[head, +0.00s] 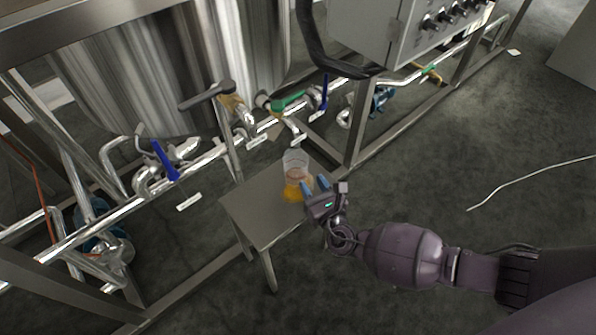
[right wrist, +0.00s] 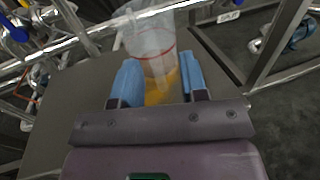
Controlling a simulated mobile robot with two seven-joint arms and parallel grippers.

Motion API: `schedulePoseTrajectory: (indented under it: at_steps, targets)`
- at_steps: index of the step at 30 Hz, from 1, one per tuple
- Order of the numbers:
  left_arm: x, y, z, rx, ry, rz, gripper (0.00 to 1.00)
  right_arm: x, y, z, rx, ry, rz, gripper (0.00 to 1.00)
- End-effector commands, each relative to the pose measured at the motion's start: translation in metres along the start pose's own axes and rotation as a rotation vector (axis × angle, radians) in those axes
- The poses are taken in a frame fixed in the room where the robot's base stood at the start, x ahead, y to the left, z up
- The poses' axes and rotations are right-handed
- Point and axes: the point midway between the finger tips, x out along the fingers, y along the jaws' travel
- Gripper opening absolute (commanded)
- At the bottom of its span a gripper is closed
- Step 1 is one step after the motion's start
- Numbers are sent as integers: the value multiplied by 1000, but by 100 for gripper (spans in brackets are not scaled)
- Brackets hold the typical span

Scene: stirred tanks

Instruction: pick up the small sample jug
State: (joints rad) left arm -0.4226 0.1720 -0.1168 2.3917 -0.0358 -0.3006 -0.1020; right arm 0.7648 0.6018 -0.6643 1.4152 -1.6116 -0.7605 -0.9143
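The small sample jug (head: 295,161) is a clear cup with a red line and amber liquid in its lower part. It stands upright on a small metal table (head: 246,211) below the tank's pipes. My right gripper (head: 315,187) is at the jug's near right side. In the right wrist view the jug (right wrist: 152,48) shows beyond and between the two blue fingertips (right wrist: 158,80), which are apart. I cannot tell whether the fingers touch it. My left gripper is in neither view.
A large steel tank (head: 160,70) stands behind, with pipes and valves, including a green-handled valve (head: 288,101) above the table. A frame post (head: 356,122) rises right of the jug. Open floor (head: 440,180) lies to the right, with a white hose (head: 520,181).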

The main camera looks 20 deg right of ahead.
Motion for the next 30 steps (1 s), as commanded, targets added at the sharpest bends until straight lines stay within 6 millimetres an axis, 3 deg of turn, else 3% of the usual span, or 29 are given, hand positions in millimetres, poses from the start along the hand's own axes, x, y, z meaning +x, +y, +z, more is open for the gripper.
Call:
schedulePoseTrajectory:
  at_steps: [2, 10, 23, 30]
  targets:
    - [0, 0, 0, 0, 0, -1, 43, 0, 0, 0, 0, 0, 0, 40]
    - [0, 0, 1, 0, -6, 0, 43, 0, 0, 0, 0, 0, 0, 0]
    - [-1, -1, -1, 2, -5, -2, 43, 0, 0, 4, 0, -2, 0, 0]
    - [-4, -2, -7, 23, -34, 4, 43, 3, 0, 36, 2, -12, 1, 0]
